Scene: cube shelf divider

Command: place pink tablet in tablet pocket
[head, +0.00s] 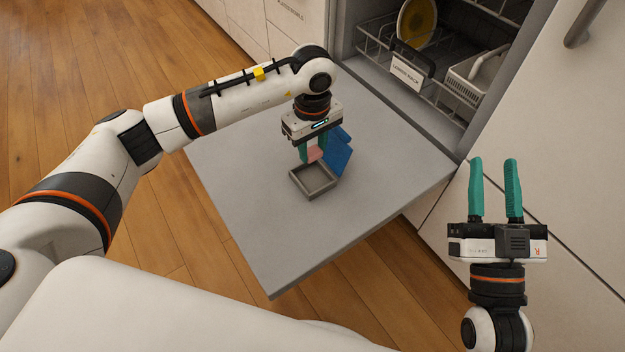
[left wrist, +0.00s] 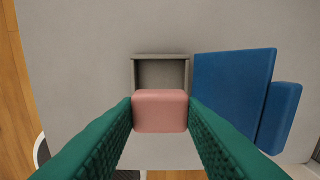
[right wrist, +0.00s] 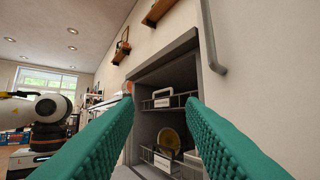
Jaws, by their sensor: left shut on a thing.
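The pink tablet (head: 315,154) is a small rounded block. My left gripper (head: 312,151) is shut on it, with a green finger on each side. In the left wrist view the pink tablet (left wrist: 160,111) sits between the fingertips and overlaps the near part of the tablet pocket. The tablet pocket (head: 332,184) is a small grey square tray with a raised rim on the grey door panel. In the left wrist view the pocket (left wrist: 161,57) looks empty where it shows; its near part is hidden. My right gripper (head: 496,190) is open and empty, away at the right.
A blue hinged-looking piece (head: 341,158) stands beside the pocket, close to my left gripper. The grey door panel (head: 270,230) is otherwise clear. The open dishwasher holds a lower rack (head: 408,72) with a yellow plate (head: 419,22) and a white basket (head: 478,75).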

